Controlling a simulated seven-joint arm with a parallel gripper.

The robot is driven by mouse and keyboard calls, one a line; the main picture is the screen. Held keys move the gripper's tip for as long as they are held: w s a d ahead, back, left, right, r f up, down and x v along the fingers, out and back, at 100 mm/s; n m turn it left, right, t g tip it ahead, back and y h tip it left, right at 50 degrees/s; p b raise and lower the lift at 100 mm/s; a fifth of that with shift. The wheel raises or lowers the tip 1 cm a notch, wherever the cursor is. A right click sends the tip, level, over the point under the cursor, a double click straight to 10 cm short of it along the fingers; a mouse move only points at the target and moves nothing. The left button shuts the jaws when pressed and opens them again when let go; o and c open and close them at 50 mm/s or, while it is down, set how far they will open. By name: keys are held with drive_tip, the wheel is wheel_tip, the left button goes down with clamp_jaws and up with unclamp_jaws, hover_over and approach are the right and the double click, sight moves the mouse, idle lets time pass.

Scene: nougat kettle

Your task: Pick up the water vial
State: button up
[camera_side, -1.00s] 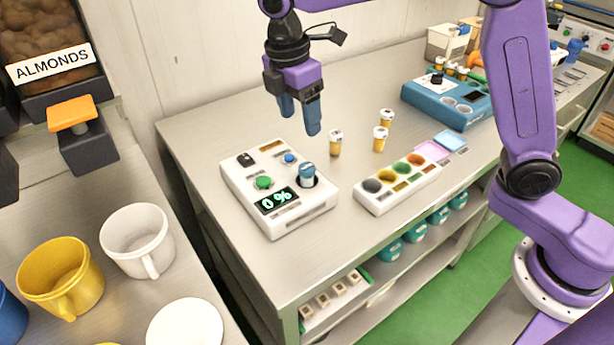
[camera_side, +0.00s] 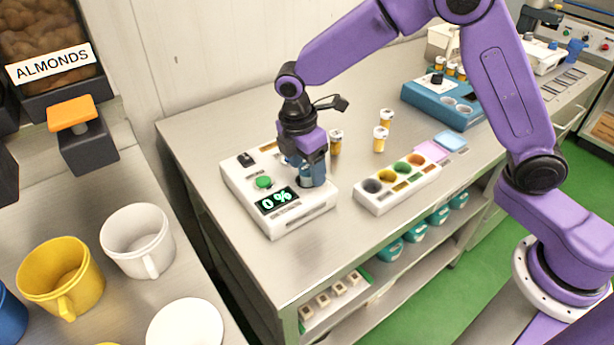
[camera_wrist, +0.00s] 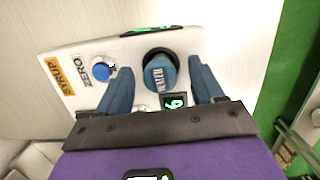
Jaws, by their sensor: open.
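The water vial (camera_wrist: 158,74) has a teal-blue cap and a label on its side that I read as water. It sits in the white meter box (camera_side: 244,196), which shows 0% on its display. My gripper (camera_side: 306,176) is down over the right part of the box. In the wrist view my gripper (camera_wrist: 160,66) is open, with one blue finger on each side of the vial and small gaps visible. In the side view the fingers mostly hide the vial.
Yellow vials with white caps (camera_side: 380,138) stand behind. A white tray with coloured wells (camera_side: 372,200) lies to the right. A blue device (camera_side: 440,105) stands farther back.

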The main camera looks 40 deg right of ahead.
drive_tip(key=shift+f, duration=0.45)
drive_tip(key=c, duration=1.1)
drive_tip(key=shift+r, duration=0.1)
